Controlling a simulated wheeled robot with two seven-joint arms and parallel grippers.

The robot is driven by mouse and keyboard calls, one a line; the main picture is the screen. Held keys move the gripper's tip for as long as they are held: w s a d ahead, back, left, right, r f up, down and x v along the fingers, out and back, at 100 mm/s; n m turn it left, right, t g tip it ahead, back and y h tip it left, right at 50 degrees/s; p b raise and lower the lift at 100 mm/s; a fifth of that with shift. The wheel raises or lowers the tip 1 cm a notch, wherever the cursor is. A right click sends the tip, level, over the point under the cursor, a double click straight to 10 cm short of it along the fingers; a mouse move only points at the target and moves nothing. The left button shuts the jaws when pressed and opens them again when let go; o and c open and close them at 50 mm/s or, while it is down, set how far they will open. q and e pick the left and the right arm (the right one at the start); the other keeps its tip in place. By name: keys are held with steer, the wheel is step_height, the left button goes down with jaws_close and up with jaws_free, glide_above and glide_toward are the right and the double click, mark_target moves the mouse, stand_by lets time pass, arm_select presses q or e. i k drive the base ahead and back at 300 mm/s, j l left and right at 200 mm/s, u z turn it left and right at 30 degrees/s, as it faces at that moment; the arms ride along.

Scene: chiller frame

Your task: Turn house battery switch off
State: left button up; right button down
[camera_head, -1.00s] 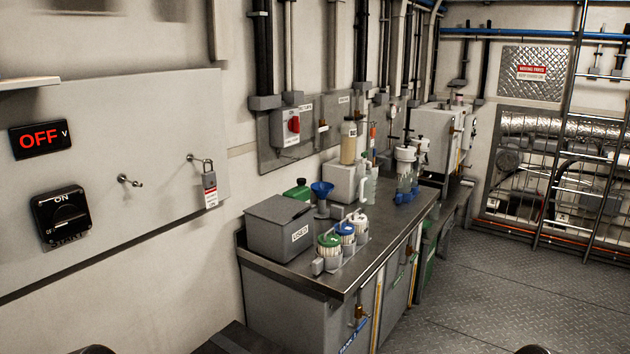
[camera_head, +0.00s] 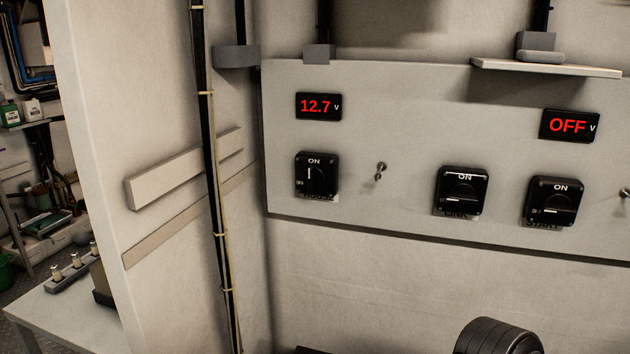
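The house battery switch (camera_head: 316,175) is a black square rotary switch on the left of the grey wall panel (camera_head: 400,105). Its knob stands upright, with the white mark pointing to ON. The label below it is partly hidden and seems to read HOUSE. Above it a display (camera_head: 318,106) reads 12.7 V in red. Neither gripper is in view. A dark ribbed round part at the bottom right looks like part of my arm.
Two similar switches, seemingly LINK (camera_head: 461,190) and START (camera_head: 551,202), have level knobs. A second display (camera_head: 569,125) reads OFF. A small hook (camera_head: 380,171) sticks out beside the house switch. A shelf (camera_head: 545,68) juts out above. A vertical conduit (camera_head: 212,170) runs left of the panel.

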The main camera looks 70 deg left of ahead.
mark_target(313, 177)
steer(key=u, duration=2.45)
